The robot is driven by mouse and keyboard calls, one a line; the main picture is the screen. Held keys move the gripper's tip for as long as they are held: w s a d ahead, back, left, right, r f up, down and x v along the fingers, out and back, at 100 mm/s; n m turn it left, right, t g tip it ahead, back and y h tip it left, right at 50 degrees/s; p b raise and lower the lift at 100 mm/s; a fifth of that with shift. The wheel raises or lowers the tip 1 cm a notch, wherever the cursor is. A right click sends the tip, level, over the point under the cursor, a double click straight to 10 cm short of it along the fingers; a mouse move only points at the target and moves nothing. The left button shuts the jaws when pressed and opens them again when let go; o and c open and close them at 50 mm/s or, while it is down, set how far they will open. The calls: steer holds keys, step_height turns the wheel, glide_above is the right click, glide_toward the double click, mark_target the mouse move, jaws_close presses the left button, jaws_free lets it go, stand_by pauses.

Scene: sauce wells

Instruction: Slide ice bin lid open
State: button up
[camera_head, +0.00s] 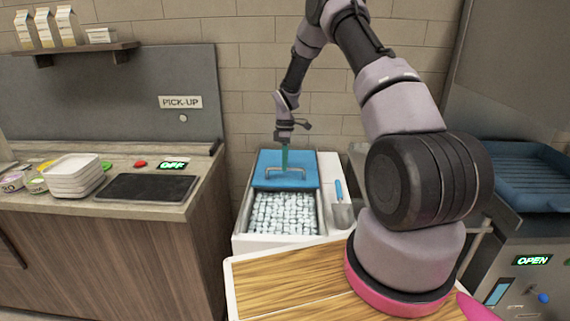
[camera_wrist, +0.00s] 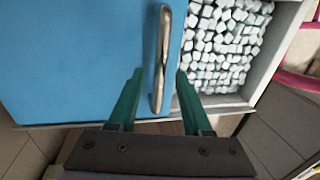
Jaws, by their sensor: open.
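The ice bin (camera_head: 242,222) is a white box with ice cubes (camera_head: 283,213) showing in its front half. Its blue lid (camera_head: 270,160) covers the back half and carries a metal bar handle (camera_head: 285,172). My gripper (camera_head: 285,165) reaches down from above at the handle. In the wrist view, the blue lid (camera_wrist: 70,60) fills the left and the ice (camera_wrist: 225,45) shows at the right. The handle (camera_wrist: 161,60) lies between the two green fingers of my gripper (camera_wrist: 157,75), which are open with a gap on each side.
A metal scoop (camera_head: 342,213) with a blue handle lies on the bin's right ledge. A wooden board (camera_head: 285,280) is in front. A counter (camera_head: 130,205) with stacked white trays (camera_head: 73,175) stands left; a blue basket (camera_head: 525,180) is at the right.

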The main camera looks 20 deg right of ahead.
step_height(320, 180, up, 10)
steer(key=w, duration=0.2)
steer(key=shift+d+r, duration=0.2)
steer(key=shift+d, duration=0.1)
steer(key=s+r+m+t, duration=0.2)
steer(key=s+r+m, duration=0.3)
steer(key=r, duration=0.7)
steer(key=s+r+m+t, duration=0.25)
steer(key=s+r, duration=0.45)
steer(key=r, duration=0.4)
steer(key=s+r+m+t, duration=0.2)
steer(key=s+r+m, duration=0.2)
steer(key=s, duration=0.8)
steer(key=s+r+m+t+y, duration=0.1)
steer(key=s+r+m+t, duration=0.1)
steer(key=s+r+m, duration=0.2)
steer(key=s+m, duration=0.3)
steer(key=s, duration=0.5)
steer(key=shift+a+r+t, duration=0.25)
steer(key=shift+a+t, duration=0.1)
steer(key=shift+d, duration=0.1)
